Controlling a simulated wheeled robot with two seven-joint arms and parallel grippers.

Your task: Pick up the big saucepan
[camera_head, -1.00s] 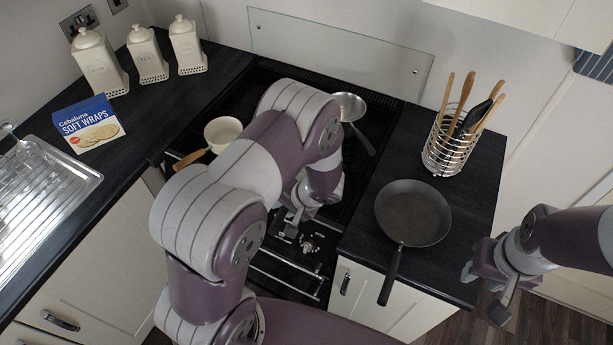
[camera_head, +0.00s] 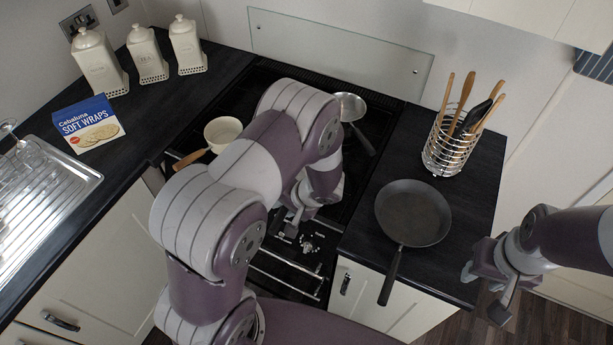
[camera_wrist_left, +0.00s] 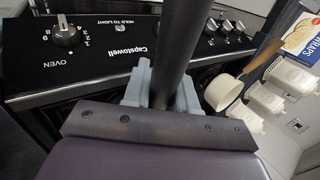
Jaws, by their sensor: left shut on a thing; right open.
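My left gripper (camera_head: 297,222) is over the front of the cooker, and my left arm covers much of the hob. In the left wrist view my left gripper (camera_wrist_left: 163,92) is shut on a thick dark handle (camera_wrist_left: 188,35). It looks like the big saucepan's handle, but the pan's body is out of sight there and hidden behind my arm in the head view, so I cannot tell whether it is lifted. My right gripper (camera_head: 484,290) is open and empty, off the right counter's front corner.
A cream pan with a wooden handle (camera_head: 222,131) and a steel pan (camera_head: 350,106) stand on the hob. A dark frying pan (camera_head: 413,212) lies on the right counter, its handle over the edge, near a utensil rack (camera_head: 446,152). Canisters (camera_head: 148,57) and a wraps box (camera_head: 90,124) stand left.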

